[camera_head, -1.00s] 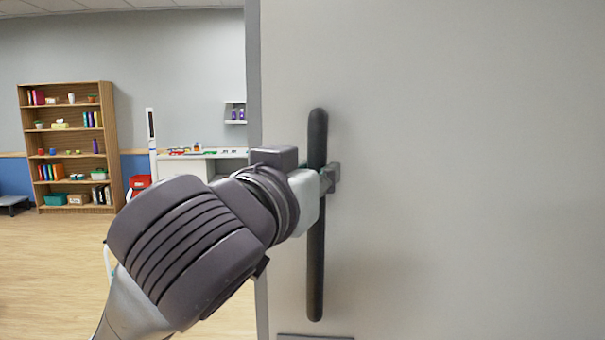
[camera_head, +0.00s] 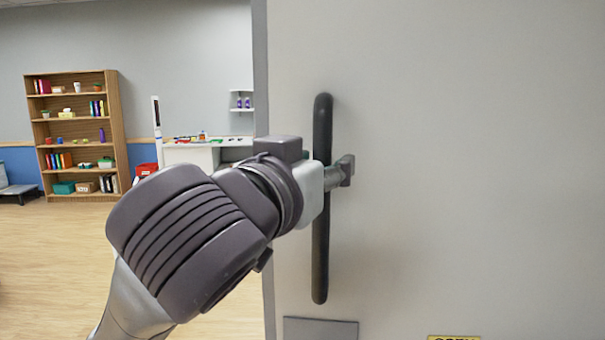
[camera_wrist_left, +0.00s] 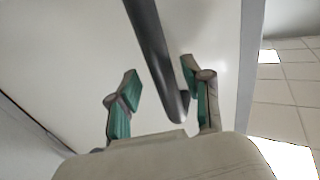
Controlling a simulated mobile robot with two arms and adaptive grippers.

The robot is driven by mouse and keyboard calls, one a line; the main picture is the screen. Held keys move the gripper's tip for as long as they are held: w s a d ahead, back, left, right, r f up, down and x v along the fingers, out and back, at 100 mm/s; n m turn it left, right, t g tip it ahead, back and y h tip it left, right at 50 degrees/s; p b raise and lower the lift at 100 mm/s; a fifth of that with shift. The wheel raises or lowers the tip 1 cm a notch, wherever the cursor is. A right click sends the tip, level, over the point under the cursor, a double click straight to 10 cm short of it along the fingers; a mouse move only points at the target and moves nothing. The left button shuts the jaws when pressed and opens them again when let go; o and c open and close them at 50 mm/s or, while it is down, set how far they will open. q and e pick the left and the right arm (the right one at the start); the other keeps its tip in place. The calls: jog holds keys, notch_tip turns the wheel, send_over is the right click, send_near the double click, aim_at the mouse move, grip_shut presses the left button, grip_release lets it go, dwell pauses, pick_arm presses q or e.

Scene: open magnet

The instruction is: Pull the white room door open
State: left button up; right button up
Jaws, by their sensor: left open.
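The white door (camera_head: 460,170) fills the right of the head view, with its grey left edge upright. A long dark vertical bar handle (camera_head: 322,255) stands off its face. My left gripper (camera_head: 325,178) is at the handle's middle; its fingers are mostly hidden there by the wrist. In the left wrist view, the open left gripper (camera_wrist_left: 160,92) has green-padded fingers on either side of the handle (camera_wrist_left: 155,45). The bar is nearer the right-hand finger, with a gap to the left-hand one; contact is unclear. My right gripper is not in view.
Left of the door edge, a room shows with a wooden bookcase (camera_head: 75,135), a white counter (camera_head: 195,155) and a small wall shelf (camera_head: 242,102). Wooden floor (camera_head: 55,260) is clear at the left. A grey plate (camera_head: 320,329) and yellow sign (camera_head: 454,337) are low on the door.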

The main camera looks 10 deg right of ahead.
pick_arm(q)
jog(key=v, duration=1.1)
jog(key=shift+s, duration=0.25)
